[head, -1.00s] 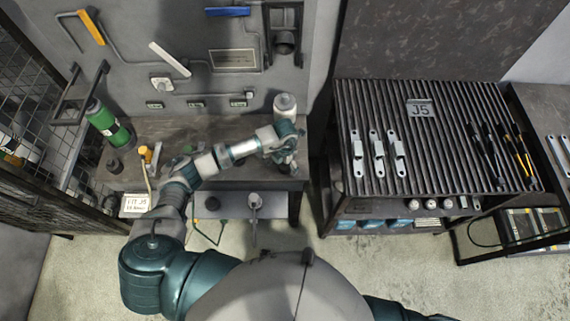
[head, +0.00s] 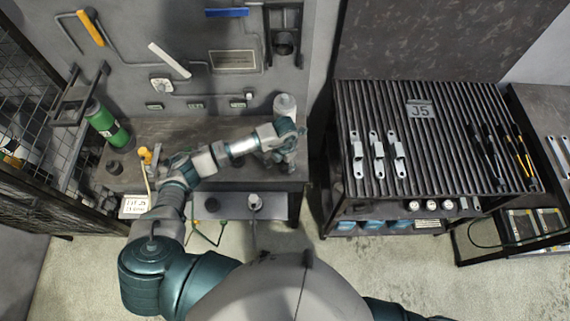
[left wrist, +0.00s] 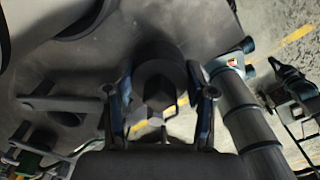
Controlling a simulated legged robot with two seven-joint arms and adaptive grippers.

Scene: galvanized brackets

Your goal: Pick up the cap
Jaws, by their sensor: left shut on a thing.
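My left gripper (left wrist: 160,88) is shut on a dark grey round piece (left wrist: 158,68) that looks like the cap, in the middle of the left wrist view. A finger sits on each side of it. In the head view my left gripper (head: 287,160) is at the right end of the workbench, and my own wrist hides most of the held piece there. My right gripper is out of view.
A pale cylinder (head: 284,104) stands behind my wrist. A slatted table (head: 440,150) with several brackets stands at right.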

